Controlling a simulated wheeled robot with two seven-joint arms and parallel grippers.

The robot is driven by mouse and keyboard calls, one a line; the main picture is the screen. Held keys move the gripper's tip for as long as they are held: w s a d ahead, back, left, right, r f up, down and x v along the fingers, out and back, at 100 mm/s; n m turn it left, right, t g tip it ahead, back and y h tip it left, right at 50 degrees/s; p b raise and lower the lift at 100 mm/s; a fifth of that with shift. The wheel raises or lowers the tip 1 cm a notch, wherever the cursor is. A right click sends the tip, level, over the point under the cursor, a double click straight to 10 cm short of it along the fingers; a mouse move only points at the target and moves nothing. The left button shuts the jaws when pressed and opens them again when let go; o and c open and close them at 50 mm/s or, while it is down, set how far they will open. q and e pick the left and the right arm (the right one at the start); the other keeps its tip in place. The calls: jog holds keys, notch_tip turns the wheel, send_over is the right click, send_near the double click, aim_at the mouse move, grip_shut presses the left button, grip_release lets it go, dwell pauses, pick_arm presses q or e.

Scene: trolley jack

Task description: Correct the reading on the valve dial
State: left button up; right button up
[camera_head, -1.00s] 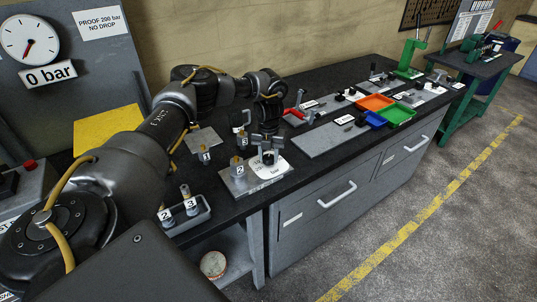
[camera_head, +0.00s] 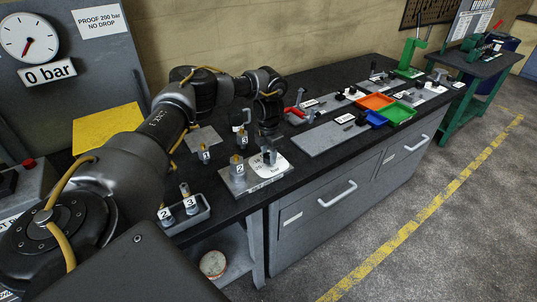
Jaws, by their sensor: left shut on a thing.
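The valve dial (camera_head: 282,168) is a white round plate with small dark marks on a grey base block (camera_head: 238,183). Its markings are too small to read. My left arm reaches in from the left, and my left gripper (camera_head: 268,152) points down over the dial, shut on the dark knob at its middle. The gripper hides most of the knob and its pointer. A brass-topped fitting labelled 2 (camera_head: 237,166) stands beside the dial on the same block. My right gripper is not in view.
Fittings labelled 2 and 3 stand in a small tray (camera_head: 204,215). A red-handled tool (camera_head: 295,112) and orange (camera_head: 375,101) and green (camera_head: 401,114) trays lie further right.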

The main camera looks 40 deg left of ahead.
aim_at(268, 155)
pick_arm(q)
jog(key=shift+m, duration=0.3)
jog(key=o, duration=1)
jog(key=shift+c, duration=0.2)
jog(key=shift+r, duration=0.2)
notch_tip(268, 155, up, 10)
jog(key=shift+r+b, duration=0.2)
jog(key=shift+b, duration=0.2)
jog(key=shift+a, duration=0.1)
